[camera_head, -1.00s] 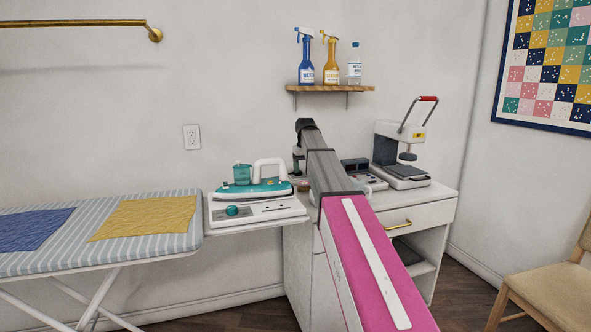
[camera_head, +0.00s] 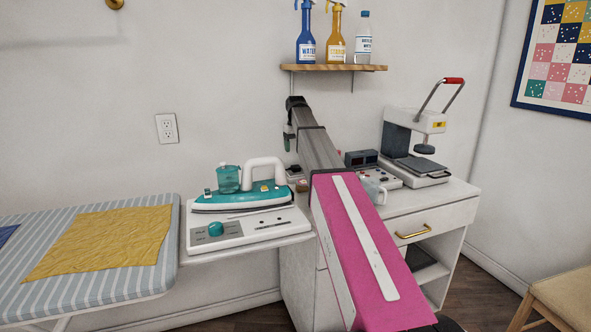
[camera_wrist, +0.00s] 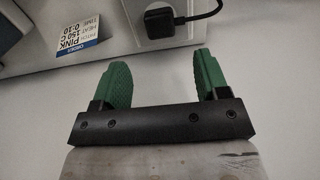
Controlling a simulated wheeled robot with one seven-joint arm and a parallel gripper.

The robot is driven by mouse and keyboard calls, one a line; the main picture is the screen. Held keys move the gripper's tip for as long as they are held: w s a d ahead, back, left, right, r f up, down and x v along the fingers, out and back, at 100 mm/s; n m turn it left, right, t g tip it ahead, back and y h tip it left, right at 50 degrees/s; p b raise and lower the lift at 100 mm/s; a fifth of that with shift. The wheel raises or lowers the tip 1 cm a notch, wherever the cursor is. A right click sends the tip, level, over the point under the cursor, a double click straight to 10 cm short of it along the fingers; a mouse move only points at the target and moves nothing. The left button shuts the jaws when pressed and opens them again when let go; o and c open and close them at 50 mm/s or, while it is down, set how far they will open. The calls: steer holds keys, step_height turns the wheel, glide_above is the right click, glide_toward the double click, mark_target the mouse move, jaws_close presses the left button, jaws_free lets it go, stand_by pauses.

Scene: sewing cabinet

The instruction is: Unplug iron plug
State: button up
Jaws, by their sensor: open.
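A black plug (camera_wrist: 160,22) with a black cord (camera_wrist: 207,8) sits at a grey-white face at the top of the wrist view. My gripper (camera_wrist: 162,66) has two green fingers, spread apart with nothing between them. The plug lies ahead of the gap and apart from the fingertips. In the head view, the teal and white iron (camera_head: 242,196) rests on its white station (camera_head: 240,228), left of my arm. My gripper shows only partly there, small and dark by the wall; my arm hides much of the cabinet top behind it.
A blue and white label (camera_wrist: 79,35) is beside the plug. A heat press (camera_head: 416,145) and a control box (camera_head: 375,170) stand on the cabinet (camera_head: 445,209) right of my arm. A shelf (camera_head: 335,68) with bottles hangs above. The wall outlet (camera_head: 167,128) is empty.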

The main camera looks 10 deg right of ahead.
mark_target(294, 166)
steer(key=shift+f, duration=4.5)
steer(key=shift+s+a+f, duration=0.1)
steer(key=shift+s+a, duration=0.1)
steer(key=shift+a, duration=0.35)
steer(key=c, duration=1.1)
steer(key=shift+o, duration=0.2)
